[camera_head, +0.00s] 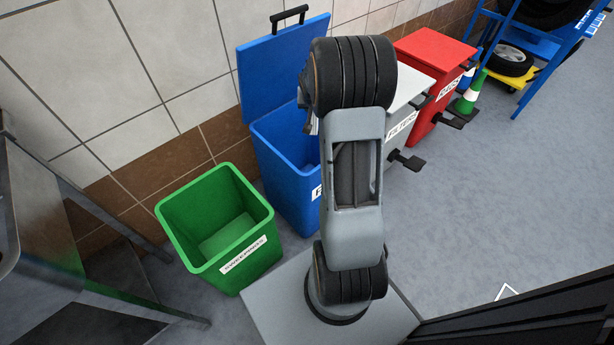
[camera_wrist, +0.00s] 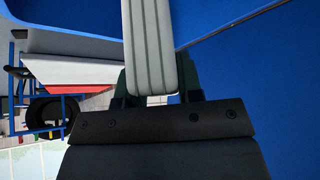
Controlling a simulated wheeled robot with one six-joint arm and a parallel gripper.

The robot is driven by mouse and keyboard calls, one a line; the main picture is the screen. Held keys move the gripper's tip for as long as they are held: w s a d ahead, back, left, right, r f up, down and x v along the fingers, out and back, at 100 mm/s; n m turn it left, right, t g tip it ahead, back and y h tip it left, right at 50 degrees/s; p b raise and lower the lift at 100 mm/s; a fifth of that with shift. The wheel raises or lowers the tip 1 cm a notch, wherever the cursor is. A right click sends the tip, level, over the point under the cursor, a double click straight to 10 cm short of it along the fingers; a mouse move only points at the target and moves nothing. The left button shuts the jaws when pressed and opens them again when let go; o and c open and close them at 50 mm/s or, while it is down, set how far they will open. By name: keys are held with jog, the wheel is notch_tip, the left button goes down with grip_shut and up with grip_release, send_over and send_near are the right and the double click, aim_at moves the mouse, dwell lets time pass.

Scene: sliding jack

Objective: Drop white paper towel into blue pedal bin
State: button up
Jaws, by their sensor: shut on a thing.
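The blue pedal bin (camera_head: 288,170) stands against the tiled wall with its blue lid (camera_head: 275,70) raised. Its front and part of its opening are hidden behind my arm. In the wrist view my gripper (camera_wrist: 152,88) is shut on the white paper towel (camera_wrist: 149,40), a pale, ribbed, upright strip between the two dark fingers. Blue bin surfaces (camera_wrist: 265,75) fill the right and top around it. In the head view the gripper and towel are mostly hidden behind my arm, over the bin's area. I cannot tell how deep the towel is relative to the rim.
A green open bin (camera_head: 225,225) labelled sweepings stands left of the blue bin. A light grey bin (camera_head: 405,90) and a red bin (camera_head: 435,50) stand to the right. Black pedals jut out from them. Open floor lies at right.

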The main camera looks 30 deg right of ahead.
jog(key=shift+f+b, duration=2.05)
jog(key=shift+f, duration=0.75)
jog(key=o, duration=1)
jog(key=p+v, duration=0.4)
jog(key=v, duration=1)
jog(key=shift+p, duration=0.3)
